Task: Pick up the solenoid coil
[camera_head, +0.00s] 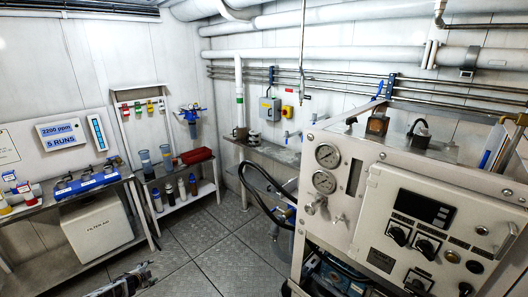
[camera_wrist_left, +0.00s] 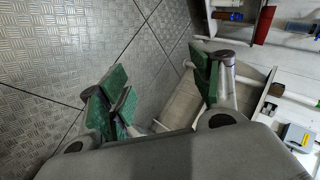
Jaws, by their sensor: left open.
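I cannot tell for sure which thing is the solenoid coil. A small dark block with an amber face (camera_head: 377,124) and a black fitting with a looped cable (camera_head: 419,134) stand on top of the white machine, and either could be it. My left gripper (camera_wrist_left: 158,88) shows in the left wrist view with its two green-padded fingers spread apart and nothing between them. It points over the metal floor, away from the machine top. Part of my left arm's end (camera_head: 125,282) shows at the bottom edge of the head view. My right gripper is in neither view.
The white machine (camera_head: 366,230) with gauges and a control panel fills the right. A low shelf with bottles and a red tray (camera_head: 196,156) is at the back. The tiled floor (camera_head: 200,235) between is clear.

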